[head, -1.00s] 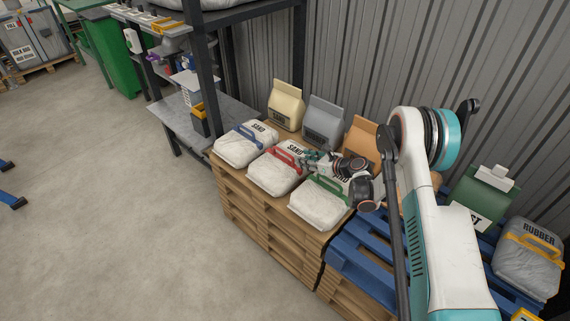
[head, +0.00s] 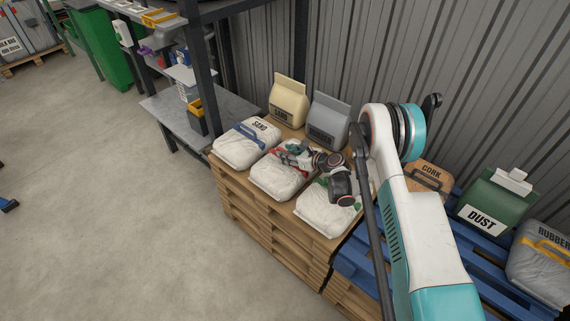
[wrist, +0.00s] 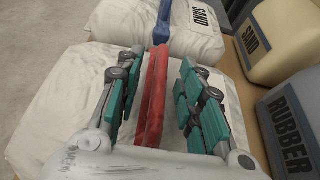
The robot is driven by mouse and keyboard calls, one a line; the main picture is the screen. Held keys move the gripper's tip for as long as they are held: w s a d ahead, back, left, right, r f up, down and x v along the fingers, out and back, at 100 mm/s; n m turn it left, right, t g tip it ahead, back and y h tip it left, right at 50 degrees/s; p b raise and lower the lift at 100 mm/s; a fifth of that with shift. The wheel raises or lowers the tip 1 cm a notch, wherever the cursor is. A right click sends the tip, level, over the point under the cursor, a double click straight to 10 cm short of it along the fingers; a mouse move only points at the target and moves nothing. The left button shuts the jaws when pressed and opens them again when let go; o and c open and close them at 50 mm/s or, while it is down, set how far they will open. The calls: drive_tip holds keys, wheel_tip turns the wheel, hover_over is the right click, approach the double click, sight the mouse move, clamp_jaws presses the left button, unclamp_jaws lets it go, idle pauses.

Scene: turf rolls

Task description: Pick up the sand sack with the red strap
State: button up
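The sand sack with the red strap (head: 273,182) is white and lies in the middle of three sand sacks on a wooden pallet stack. Its red strap (wrist: 154,95) runs between the two fingers of my gripper (wrist: 155,90) in the wrist view. The fingers have teal pads and stand apart, with a gap on both sides of the strap. In the head view my gripper (head: 292,152) is over this sack and partly hides its strap. The sack rests on the pallet.
A blue-strapped sand sack (head: 238,152) lies to the left and a green-strapped one (head: 324,214) to the right. Behind stand a cream bag (head: 288,103) and a grey rubber bag (head: 328,122). A blue pallet (head: 480,240) is at right.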

drive_tip(key=shift+w, duration=0.1)
clamp_jaws()
drive_tip(key=shift+r, duration=0.1)
drive_tip(key=shift+r, duration=0.1)
